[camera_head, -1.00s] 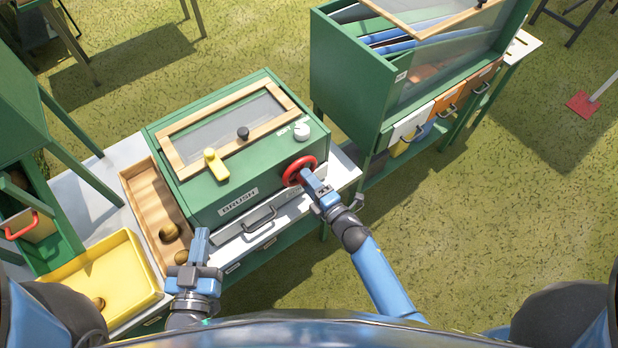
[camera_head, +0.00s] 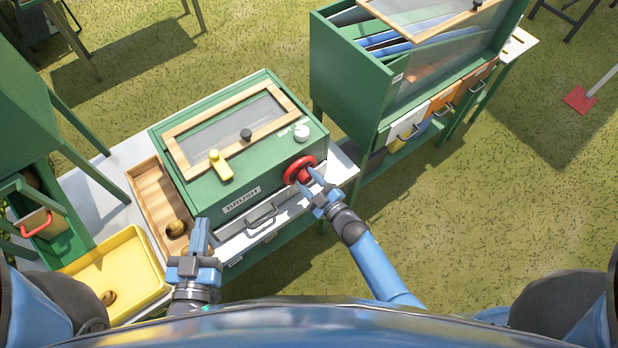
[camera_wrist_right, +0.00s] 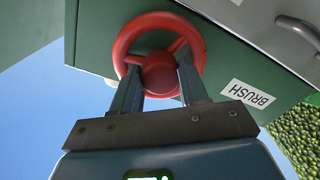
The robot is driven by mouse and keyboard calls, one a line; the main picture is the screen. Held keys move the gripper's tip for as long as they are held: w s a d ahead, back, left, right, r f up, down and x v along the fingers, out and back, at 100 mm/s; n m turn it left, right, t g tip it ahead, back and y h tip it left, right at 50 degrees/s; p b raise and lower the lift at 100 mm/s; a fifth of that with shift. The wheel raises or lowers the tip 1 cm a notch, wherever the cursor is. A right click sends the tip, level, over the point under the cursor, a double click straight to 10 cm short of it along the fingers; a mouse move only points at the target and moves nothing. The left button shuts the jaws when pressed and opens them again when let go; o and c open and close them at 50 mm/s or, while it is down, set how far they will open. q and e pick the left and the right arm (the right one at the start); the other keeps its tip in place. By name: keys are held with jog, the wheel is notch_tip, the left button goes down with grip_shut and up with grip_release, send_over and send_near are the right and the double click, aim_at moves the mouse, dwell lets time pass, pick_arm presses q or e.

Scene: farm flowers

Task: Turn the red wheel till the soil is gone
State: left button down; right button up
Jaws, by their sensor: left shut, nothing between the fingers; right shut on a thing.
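The red wheel (camera_head: 299,170) is on the front of the green box (camera_head: 209,195) labelled BRUSH. My right gripper (camera_head: 310,177) is at the wheel. In the right wrist view its two fingers (camera_wrist_right: 158,82) sit on either side of the round hub of the red wheel (camera_wrist_right: 136,28), shut on it. My left gripper (camera_head: 203,224) is shut and empty, in front of the box's left end, beside the wooden tray. The box's lid has a wood-framed pane (camera_head: 232,124); I cannot make out any soil through it.
A wooden tray (camera_head: 152,190) and a yellow tray (camera_head: 130,258) hold brown round bulbs at the left. The box has a yellow handle (camera_head: 220,166), a white knob (camera_head: 301,132) and a grey drawer handle (camera_head: 261,216). A green cabinet (camera_head: 345,82) stands behind right.

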jog(key=shift+f+m+p, duration=0.1)
jog(key=shift+m+p, duration=0.25)
jog(key=shift+m, duration=1.15)
jog(key=o, duration=1.1)
jog(key=shift+c, duration=0.2)
jog(key=v, duration=1)
jog(key=shift+s+d, duration=0.25)
jog(key=shift+s, duration=0.05)
